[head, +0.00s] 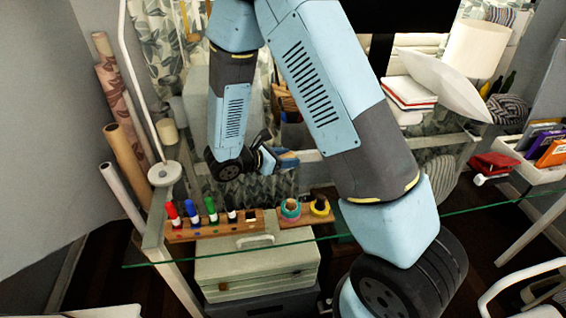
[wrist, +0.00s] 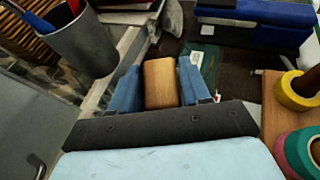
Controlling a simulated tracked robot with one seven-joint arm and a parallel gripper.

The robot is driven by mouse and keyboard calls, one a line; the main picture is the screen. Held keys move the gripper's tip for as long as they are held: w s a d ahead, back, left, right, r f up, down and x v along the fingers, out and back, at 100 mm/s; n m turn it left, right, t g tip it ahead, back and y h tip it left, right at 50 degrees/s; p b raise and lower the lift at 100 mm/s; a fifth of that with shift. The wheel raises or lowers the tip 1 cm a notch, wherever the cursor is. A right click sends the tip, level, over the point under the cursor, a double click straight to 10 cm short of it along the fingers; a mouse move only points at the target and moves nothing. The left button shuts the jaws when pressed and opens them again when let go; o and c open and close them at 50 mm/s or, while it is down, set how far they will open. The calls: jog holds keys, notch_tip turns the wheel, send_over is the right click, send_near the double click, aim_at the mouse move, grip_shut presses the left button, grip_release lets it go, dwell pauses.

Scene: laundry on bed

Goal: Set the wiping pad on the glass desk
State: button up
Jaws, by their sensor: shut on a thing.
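My gripper (head: 274,158) is over the glass desk (head: 490,197), behind the marker rack in the head view. In the wrist view its two blue fingers (wrist: 161,78) are shut on a wood-coloured block, the wiping pad (wrist: 160,88), one finger on each side. In the head view the pad is mostly hidden by the gripper. I cannot tell for sure whether the pad touches the glass; the wrist view shows darker things below it.
A wooden rack with several markers (head: 212,226) and a tape holder (head: 305,211) stand near the desk's front edge. A grey pen cup (wrist: 82,42) and a blue object (wrist: 255,22) show in the wrist view. A red item (head: 494,163) lies at right.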

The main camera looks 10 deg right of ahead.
jog(key=shift+w+a+f, duration=0.2)
jog(key=shift+w+f, duration=0.15)
jog(key=shift+f, duration=1.7)
jog(key=shift+f, duration=0.15)
jog(key=o, duration=1.1)
jog(key=shift+o, duration=0.2)
jog(key=shift+r, duration=0.2)
